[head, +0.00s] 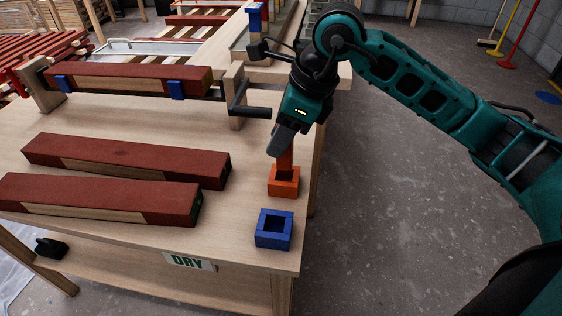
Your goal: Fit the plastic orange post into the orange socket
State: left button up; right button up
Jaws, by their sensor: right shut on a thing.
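My right gripper (283,146) points down at the table's right side and is shut on the orange post (285,162). The gripper hides the post's upper part. The post stands about upright, with its lower end at the orange socket (285,187), a square block on the table. I cannot tell whether the post's end is inside the opening or just above it. My left gripper is not in view.
A blue socket (274,229) with an empty square opening sits just in front of the orange one, near the table's corner. Two red-painted battens (100,199) lie to the left. Another batten (130,78) rests at the back. A wooden stand with a black bar (250,112) is behind the gripper.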

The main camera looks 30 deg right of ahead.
aim_at(281, 159)
notch_tip(281, 159, down, 5)
jog(key=shift+r+b, duration=0.1)
jog(key=shift+b, duration=0.4)
jog(key=shift+f, duration=0.25)
jog(key=shift+f, duration=0.15)
jog(key=o, duration=1)
jog(key=shift+o, duration=0.2)
